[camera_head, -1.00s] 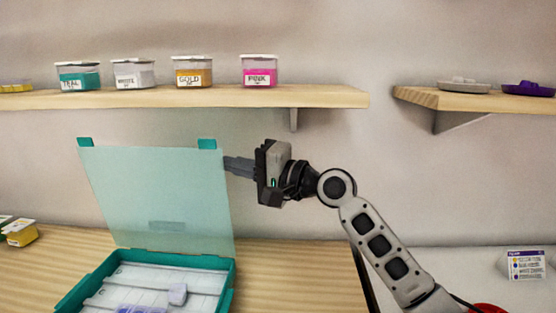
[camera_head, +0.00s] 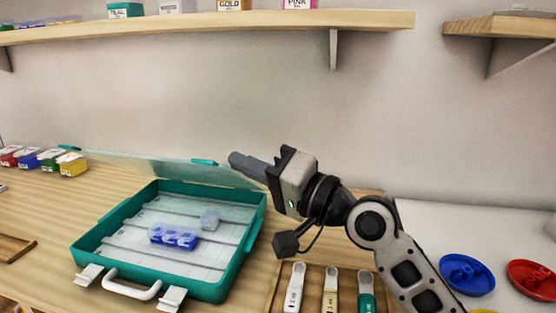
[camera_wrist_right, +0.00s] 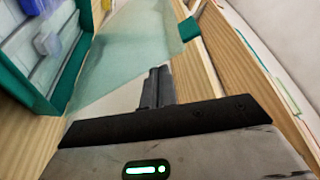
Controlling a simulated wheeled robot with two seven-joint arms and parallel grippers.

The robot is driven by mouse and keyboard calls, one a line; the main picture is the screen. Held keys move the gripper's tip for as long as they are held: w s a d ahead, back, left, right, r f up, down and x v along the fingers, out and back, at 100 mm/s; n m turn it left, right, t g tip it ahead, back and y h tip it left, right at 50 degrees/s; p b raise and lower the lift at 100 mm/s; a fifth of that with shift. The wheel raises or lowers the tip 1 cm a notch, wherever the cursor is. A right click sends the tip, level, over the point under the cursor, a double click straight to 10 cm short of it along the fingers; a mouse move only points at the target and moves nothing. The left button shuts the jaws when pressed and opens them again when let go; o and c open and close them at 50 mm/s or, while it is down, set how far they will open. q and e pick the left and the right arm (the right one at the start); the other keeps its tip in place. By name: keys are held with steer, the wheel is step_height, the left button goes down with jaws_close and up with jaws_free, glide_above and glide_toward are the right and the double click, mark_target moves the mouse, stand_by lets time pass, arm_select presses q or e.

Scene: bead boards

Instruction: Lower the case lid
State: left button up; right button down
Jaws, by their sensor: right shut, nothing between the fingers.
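The teal case (camera_head: 252,232) sits on the table with its white handle (camera_head: 132,288) facing me. Its translucent lid (camera_head: 150,168) is open, a narrow strip behind the case that tilts back toward the wall. Teal tabs (camera_head: 204,162) mark its far edge. The lid also shows in the right wrist view (camera_wrist_right: 130,55), with one tab (camera_wrist_right: 189,28) at its end. My right gripper (camera_head: 234,159) is shut and empty, its fingertips close to the lid's right far corner. I cannot tell whether they touch it. My left gripper is out of view.
A blue bead box (camera_head: 174,238) and a pale block (camera_head: 210,220) lie inside the case. A tray (camera_head: 318,270) with several handled tools stands at its right. Small labelled boxes (camera_head: 72,164) line the left. A shelf (camera_head: 200,27) runs above.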

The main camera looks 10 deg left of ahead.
steer(key=shift+s+a+f, duration=0.1)
steer(key=shift+s+f, duration=0.15)
steer(key=shift+r, duration=0.1)
stand_by(0.3)
